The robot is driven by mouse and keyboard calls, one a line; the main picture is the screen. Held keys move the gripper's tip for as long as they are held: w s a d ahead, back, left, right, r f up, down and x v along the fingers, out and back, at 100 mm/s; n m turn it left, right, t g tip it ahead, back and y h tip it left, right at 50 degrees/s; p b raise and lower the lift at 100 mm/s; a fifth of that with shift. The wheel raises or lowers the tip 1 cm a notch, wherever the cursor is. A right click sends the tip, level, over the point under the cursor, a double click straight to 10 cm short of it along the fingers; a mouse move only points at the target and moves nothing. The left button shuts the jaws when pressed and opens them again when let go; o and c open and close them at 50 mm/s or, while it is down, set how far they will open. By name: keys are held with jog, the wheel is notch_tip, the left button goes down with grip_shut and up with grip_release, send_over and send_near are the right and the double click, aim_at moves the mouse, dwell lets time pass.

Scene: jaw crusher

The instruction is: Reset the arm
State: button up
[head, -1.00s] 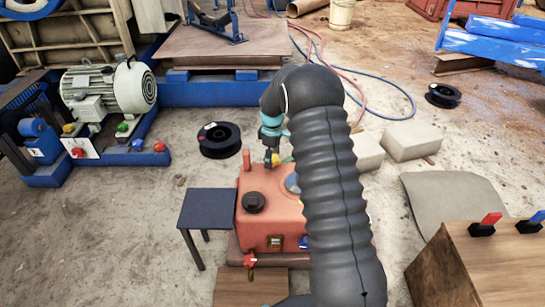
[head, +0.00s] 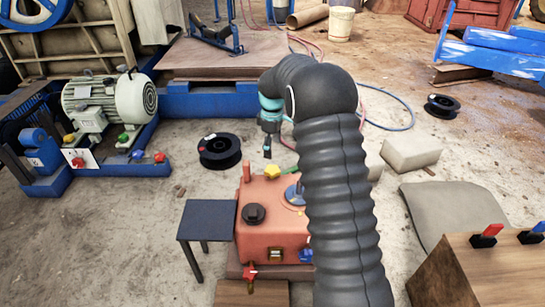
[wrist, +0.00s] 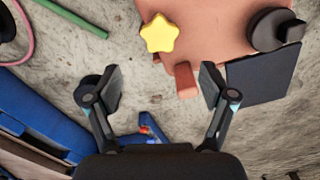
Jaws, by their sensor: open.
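My arm, in a black ribbed sleeve, rises through the middle of the head view and bends over at the top. My gripper (head: 267,150) hangs from it, above the far edge of the red-orange box (head: 255,232). In the wrist view my gripper (wrist: 155,90) has its two fingers spread wide with nothing between them. The yellow star-shaped knob (wrist: 160,33) and a red post (wrist: 185,80) on the box lie ahead of the fingers. The box's right part is hidden behind my arm in the head view.
A small dark table (head: 207,220) stands left of the box. A black spool (head: 219,151) lies on the floor behind it. A green motor (head: 110,102) on a blue frame is at left. Pale blocks (head: 411,153) and a wooden cabinet (head: 475,270) are at right.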

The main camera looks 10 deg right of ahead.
jog(key=shift+r, duration=0.85)
jog(key=s+f+m, duration=0.1)
jog(key=m, duration=0.1)
jog(key=s+f+m, duration=0.1)
jog(key=f, duration=0.1)
jog(key=shift+s+m, duration=0.25)
jog(key=shift+m, duration=0.15)
jog(key=s+r+m+t, duration=0.2)
jog(key=s+r, duration=0.5)
jog(key=s, duration=0.6)
jog(key=s+r+m+t+p, duration=0.1)
jog(key=s+r+m, duration=0.2)
jog(key=s+r, duration=0.4)
jog(key=s+r+m+t+p, duration=0.1)
jog(key=s+r, duration=0.6)
jog(key=s, duration=1.1)
jog(key=shift+s+r+m+t, duration=0.2)
jog(key=shift+s+m+t, duration=0.15)
jog(key=shift+m+t, duration=0.55)
